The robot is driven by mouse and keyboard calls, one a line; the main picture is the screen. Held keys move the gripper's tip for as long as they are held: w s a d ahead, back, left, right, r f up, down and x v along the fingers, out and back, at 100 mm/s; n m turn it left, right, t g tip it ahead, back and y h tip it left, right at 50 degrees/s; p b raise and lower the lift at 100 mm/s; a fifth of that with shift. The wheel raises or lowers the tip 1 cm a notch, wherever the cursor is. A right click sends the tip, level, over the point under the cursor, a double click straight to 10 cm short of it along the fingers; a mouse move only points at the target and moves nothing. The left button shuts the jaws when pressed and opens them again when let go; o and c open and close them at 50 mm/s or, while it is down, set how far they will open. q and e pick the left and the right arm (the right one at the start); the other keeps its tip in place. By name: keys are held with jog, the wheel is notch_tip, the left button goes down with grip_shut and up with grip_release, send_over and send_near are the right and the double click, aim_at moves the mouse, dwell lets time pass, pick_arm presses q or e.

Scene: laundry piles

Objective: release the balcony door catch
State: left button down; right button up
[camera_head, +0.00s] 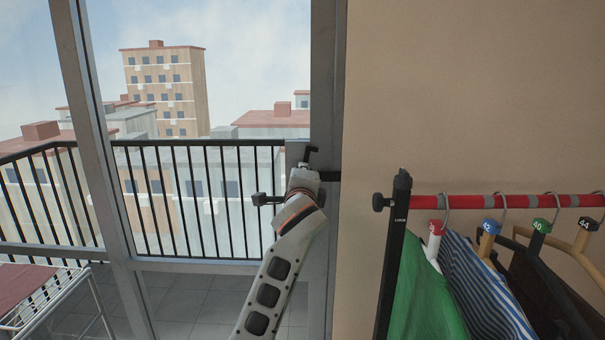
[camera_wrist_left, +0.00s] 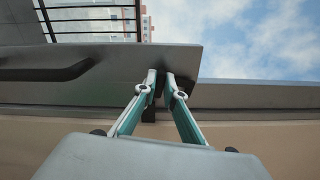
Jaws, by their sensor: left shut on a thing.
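The balcony door catch (camera_head: 312,152) is a small dark lever on the grey door frame, beside the beige wall, in the head view. My left gripper (camera_head: 304,168) is up against the frame there, and hides part of the catch. In the left wrist view the two fingers of my left gripper (camera_wrist_left: 161,78) are close together on a small dark piece, which I take to be the catch. The black door handle (camera_head: 262,199) sticks out to the left of my wrist; it also shows in the wrist view (camera_wrist_left: 45,73). My right gripper is not in view.
A clothes rack with a red rail (camera_head: 470,201) and several hung garments stands at the right. A white drying rack (camera_head: 50,305) stands at the lower left. Beyond the glass are a black balcony railing (camera_head: 200,145) and buildings.

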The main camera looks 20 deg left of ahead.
pick_arm(q)
jog(key=shift+f+n, duration=0.1)
jog(key=shift+n, duration=1)
jog(key=c, duration=2.1)
grip_release()
jog(key=shift+c, duration=0.2)
